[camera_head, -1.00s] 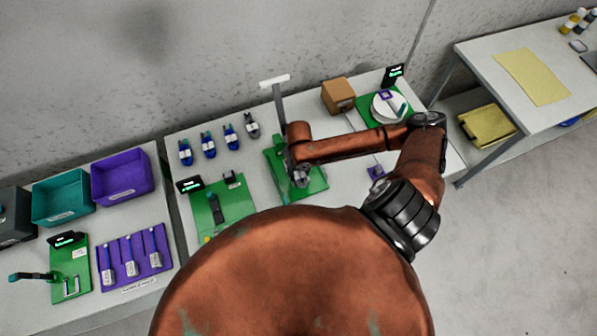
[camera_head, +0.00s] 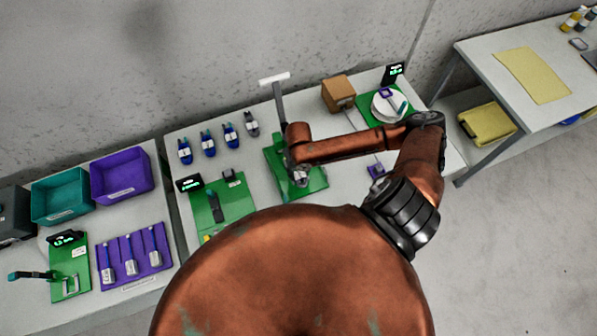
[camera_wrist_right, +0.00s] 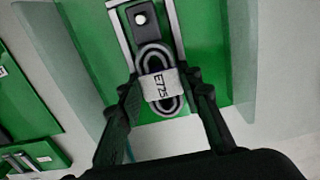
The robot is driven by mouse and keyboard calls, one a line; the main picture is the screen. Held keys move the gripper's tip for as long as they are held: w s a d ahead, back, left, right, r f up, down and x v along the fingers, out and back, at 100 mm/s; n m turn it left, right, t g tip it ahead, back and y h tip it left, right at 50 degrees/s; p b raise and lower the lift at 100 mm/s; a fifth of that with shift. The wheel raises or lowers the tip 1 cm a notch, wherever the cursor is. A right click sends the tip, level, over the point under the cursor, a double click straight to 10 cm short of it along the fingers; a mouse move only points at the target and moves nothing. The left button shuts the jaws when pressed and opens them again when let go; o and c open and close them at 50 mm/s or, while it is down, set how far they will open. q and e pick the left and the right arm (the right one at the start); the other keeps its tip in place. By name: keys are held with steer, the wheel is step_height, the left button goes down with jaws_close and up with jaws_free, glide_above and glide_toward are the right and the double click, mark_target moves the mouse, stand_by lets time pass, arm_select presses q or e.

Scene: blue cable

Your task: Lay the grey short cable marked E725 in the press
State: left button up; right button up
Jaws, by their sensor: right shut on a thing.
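The grey short cable (camera_wrist_right: 160,86) is a small coil with a white label reading E725. My right gripper (camera_wrist_right: 164,90) is shut on it, with one finger on each side, in the right wrist view. The coil lies over the press bed, between the metal rails of the green press (camera_wrist_right: 90,30); I cannot tell whether it rests on the bed. In the head view the press (camera_head: 316,182) stands mid-table with its lever raised, and my right gripper (camera_head: 299,176) is low over its front part. The cable is too small to make out there. My left gripper is not in view.
Several coiled cables with blue parts (camera_head: 208,143) lie left of the press. A green fixture (camera_head: 234,205) is in front of them. A brown box (camera_head: 338,94) and a green station with a white disc (camera_head: 389,106) stand to the right. Bins (camera_head: 121,175) are at far left.

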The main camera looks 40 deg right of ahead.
steer(key=o, duration=1.2)
steer(key=shift+o, duration=0.2)
steer(key=shift+r+p, duration=4)
steer(key=shift+p, duration=0.25)
